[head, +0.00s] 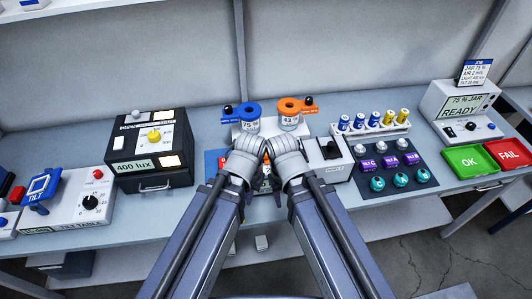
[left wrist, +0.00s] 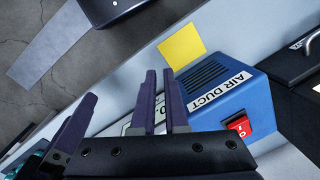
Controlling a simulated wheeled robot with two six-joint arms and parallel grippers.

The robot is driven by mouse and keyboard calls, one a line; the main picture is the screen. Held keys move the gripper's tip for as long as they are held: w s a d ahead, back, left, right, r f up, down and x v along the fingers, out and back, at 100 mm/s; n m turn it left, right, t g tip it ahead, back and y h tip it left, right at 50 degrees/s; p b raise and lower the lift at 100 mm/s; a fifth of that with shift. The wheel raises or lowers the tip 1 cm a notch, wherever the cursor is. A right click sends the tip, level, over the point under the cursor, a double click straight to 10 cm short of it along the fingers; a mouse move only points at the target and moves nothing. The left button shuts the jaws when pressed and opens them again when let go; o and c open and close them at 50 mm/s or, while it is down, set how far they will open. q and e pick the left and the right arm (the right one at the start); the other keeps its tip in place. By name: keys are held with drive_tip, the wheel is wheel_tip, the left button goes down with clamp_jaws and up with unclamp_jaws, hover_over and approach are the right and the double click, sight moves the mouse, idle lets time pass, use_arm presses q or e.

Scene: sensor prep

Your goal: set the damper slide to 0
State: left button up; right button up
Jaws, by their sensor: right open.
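The blue AIR DUCT box (left wrist: 232,92) with a black vent grille and a red switch (left wrist: 239,127) is in the left wrist view. In the head view only part of the blue box (head: 213,163) shows; my wrists cover the rest. I cannot make out the damper slide. A pale display plate (left wrist: 135,122) shows partly behind the fingers of my left gripper (left wrist: 160,75). These fingers stand a narrow gap apart beside the duct box, with nothing visible between them. My right gripper (head: 284,168) is close beside the left one, its fingertips mostly hidden.
A black 400 lux box (head: 150,170) stands left of my grippers, with a tilt table (head: 85,207) further left. Blue and orange jars (head: 248,118) are behind. A white unit with a black knob (head: 328,160), a dark mat (head: 392,160) and green and red trays (head: 468,158) lie right.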

sight(266, 153)
use_arm(q)
drive_tip(key=o, duration=0.8)
drive_tip(key=w+d+r+m+p, duration=0.1)
drive_tip(key=w+d+r+p, duration=0.1)
drive_tip(key=w, duration=0.3)
drive_tip(key=w+d+r+m+p, duration=0.1)
drive_tip(key=w+d+r+p, duration=0.1)
drive_tip(key=w+r+p, duration=0.3)
drive_tip(key=w+d+r+m+h+p, duration=0.1)
drive_tip(key=w+d+r+p, duration=0.1)
drive_tip(key=w+r+p, duration=0.1)
drive_tip(key=shift+w+r, duration=0.3)
drive_tip(key=shift+w, duration=0.35)
drive_tip(key=shift+w+r, duration=0.25)
drive_tip(key=shift+w, duration=0.4)
wheel_tip(266, 153, down, 8)
drive_tip(key=b, duration=0.7)
drive_tip(key=shift+b, duration=0.3)
drive_tip(key=shift+c, duration=0.4)
clamp_jaws()
